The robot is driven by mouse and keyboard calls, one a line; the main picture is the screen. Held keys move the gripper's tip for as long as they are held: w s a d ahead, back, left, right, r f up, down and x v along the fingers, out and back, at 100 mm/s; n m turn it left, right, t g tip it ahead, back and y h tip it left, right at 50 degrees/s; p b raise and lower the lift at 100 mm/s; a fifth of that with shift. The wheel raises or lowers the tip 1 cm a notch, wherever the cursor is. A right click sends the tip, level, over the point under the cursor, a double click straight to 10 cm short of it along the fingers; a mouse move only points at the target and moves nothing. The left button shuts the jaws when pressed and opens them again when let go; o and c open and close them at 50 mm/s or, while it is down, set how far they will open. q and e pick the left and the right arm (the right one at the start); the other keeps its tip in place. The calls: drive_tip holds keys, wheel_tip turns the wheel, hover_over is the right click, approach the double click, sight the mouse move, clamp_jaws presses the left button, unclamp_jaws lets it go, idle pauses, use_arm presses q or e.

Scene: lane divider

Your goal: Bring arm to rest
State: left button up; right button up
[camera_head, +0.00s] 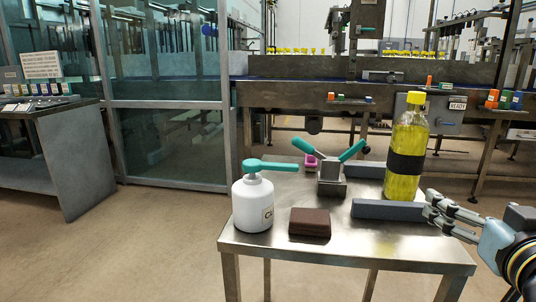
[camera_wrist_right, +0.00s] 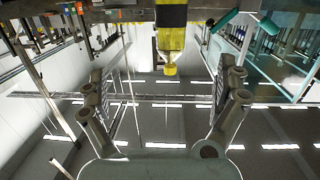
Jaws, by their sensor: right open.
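My right gripper (camera_head: 440,212) comes in from the right edge, beside the right side of the metal table (camera_head: 262,246). Its fingers point left toward the yellow bottle (camera_head: 403,182), which stands upright between two grey divider bars (camera_head: 388,210). In the right wrist view the two fingers (camera_wrist_right: 166,100) are spread apart with nothing between them. The bottle (camera_wrist_right: 171,37), with its yellow cap and black band, shows beyond them, upside down in that view. My left gripper is not in view.
On the table are a white bottle (camera_head: 252,206) with a teal pump top, a brown block (camera_head: 310,222), a metal holder (camera_head: 331,186) with teal handles and a small pink piece (camera_head: 311,163). A glass partition (camera_head: 168,146) and a workbench (camera_head: 285,98) stand behind. The floor at left is clear.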

drive_tip(key=s+a+f+n+g+y, duration=0.25)
drive_tip(key=s+f+g, duration=0.5)
drive_tip(key=s, duration=0.45)
drive_tip(key=s+a+f+n+g+y, duration=0.2)
drive_tip(key=s+a+f+g, duration=0.2)
drive_tip(key=s+f+g, duration=0.5)
drive_tip(key=s+d+f+t, duration=0.1)
drive_tip(key=s+f, duration=0.1)
drive_tip(key=f, duration=1)
drive_tip(key=s+d+f+t, duration=0.1)
drive_tip(key=s+f, duration=0.1)
drive_tip(key=f, duration=0.9)
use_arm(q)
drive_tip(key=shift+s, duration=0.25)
use_arm(e)
drive_tip(key=s+d+f, duration=0.1)
drive_tip(key=s+f, duration=1.6)
drive_tip(key=s, duration=0.2)
drive_tip(key=shift+s+d+m+g, duration=0.15)
drive_tip(key=shift+s+m+g, duration=0.15)
drive_tip(key=shift+m+g, duration=0.15)
